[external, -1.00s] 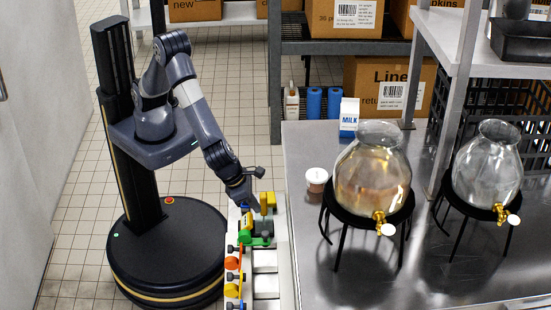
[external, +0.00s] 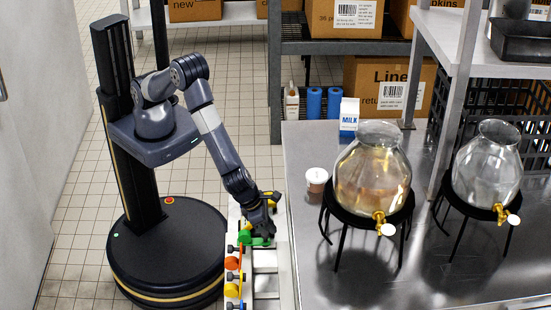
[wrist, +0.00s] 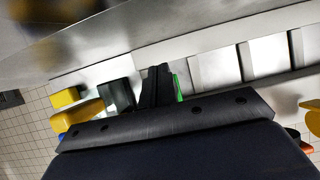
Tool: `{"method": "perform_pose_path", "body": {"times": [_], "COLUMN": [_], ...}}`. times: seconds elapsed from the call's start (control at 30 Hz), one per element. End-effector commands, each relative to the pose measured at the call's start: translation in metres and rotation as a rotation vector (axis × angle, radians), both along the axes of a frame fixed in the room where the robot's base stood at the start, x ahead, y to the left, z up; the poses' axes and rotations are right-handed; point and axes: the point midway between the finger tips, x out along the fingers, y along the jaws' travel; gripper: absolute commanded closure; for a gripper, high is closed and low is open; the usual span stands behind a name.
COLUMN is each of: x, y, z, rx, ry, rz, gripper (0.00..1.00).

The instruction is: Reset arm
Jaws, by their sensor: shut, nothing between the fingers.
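My gripper (external: 268,228) is at the end of my arm, low over the far end of the narrow rail beside the steel counter. In the wrist view my gripper (wrist: 158,72) shows as dark fingers together, with nothing between them. A green part (external: 256,241) sits just below it on the rail and shows as a thin green strip beside the fingers in the wrist view (wrist: 178,88). In the wrist view, yellow pieces (wrist: 76,115) and a dark block (wrist: 117,95) lie left of the fingers.
The rail also holds an orange part (external: 232,263) and several metal compartments (external: 265,282). The steel counter (external: 300,180) to the right carries two glass dispensers (external: 372,175) (external: 488,165) on black stands, a milk carton (external: 349,117) and a small jar (external: 317,180).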

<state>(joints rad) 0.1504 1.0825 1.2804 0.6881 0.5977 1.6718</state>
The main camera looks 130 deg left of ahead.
Motion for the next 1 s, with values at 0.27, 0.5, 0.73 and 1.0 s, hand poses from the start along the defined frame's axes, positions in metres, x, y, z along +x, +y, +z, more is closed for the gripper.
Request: {"method": "perform_pose_path", "body": {"times": [0.27,0.5,0.73,1.0], "x": [-0.002,-0.002,-0.001,-0.015], "y": [-0.003,-0.003,-0.002,-0.016], "z": [0.004,0.003,0.006,0.046], "rx": [0.000,0.000,0.000,0.000], "ry": [-0.001,-0.001,-0.003,-0.004], "rz": [0.000,0.000,-0.001,-0.003], "gripper": [1.00,1.00,1.00,1.00]}}
